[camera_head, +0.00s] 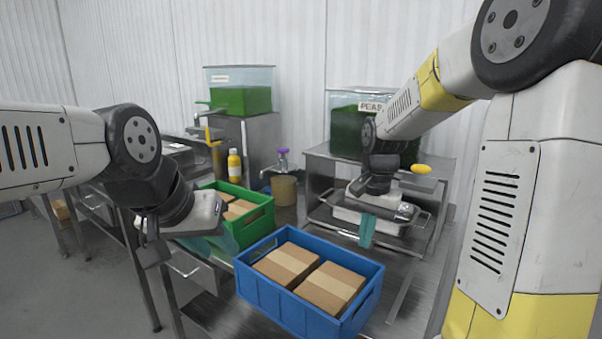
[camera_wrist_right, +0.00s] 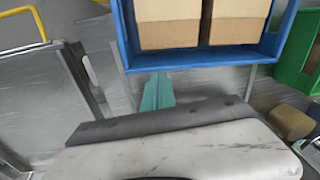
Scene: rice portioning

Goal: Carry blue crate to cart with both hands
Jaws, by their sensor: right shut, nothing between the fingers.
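The blue crate (camera_head: 280,304) sits upright on a metal surface at the front middle of the head view and holds two brown cardboard boxes (camera_head: 330,285). It also shows at the top of the right wrist view (camera_wrist_right: 205,56). My right gripper (camera_head: 366,232) hangs behind and to the right of the crate, apart from it. Its teal fingers are together and empty, also in the right wrist view (camera_wrist_right: 157,93). My left gripper (camera_head: 222,244) is left of the blue crate, by the green crate's front; whether its teal fingers are open is unclear. I cannot clearly identify the cart.
A green crate (camera_head: 257,226) with boxes stands just behind and left of the blue crate. A metal stand (camera_head: 322,178) carries a container labelled PEAS (camera_head: 345,130). A yellow bottle (camera_head: 234,166) and another green-filled container (camera_head: 240,88) stand at the back.

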